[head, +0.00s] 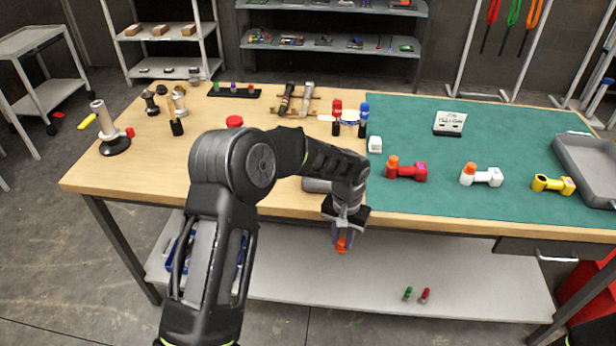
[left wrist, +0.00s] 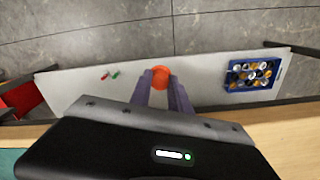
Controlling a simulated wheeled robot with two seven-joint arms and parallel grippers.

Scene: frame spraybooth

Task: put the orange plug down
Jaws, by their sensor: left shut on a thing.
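The orange plug (left wrist: 161,77) is between the fingertips of my left gripper (left wrist: 160,88) in the left wrist view. In the head view the left gripper (head: 342,238) points down in front of the table's front edge, with the orange plug (head: 341,246) at its tips. The plug is held in the air, above the level of the lower shelf. Other orange plugs sit on the red fitting (head: 408,171) and the white fitting (head: 482,176) on the green mat. The yellow fitting (head: 553,184) beside them shows no orange plug.
The wooden tabletop (head: 110,180) and green mat (head: 450,200) lie behind the gripper. The lower shelf (head: 480,285) holds small red and green items and a blue crate (left wrist: 252,75).

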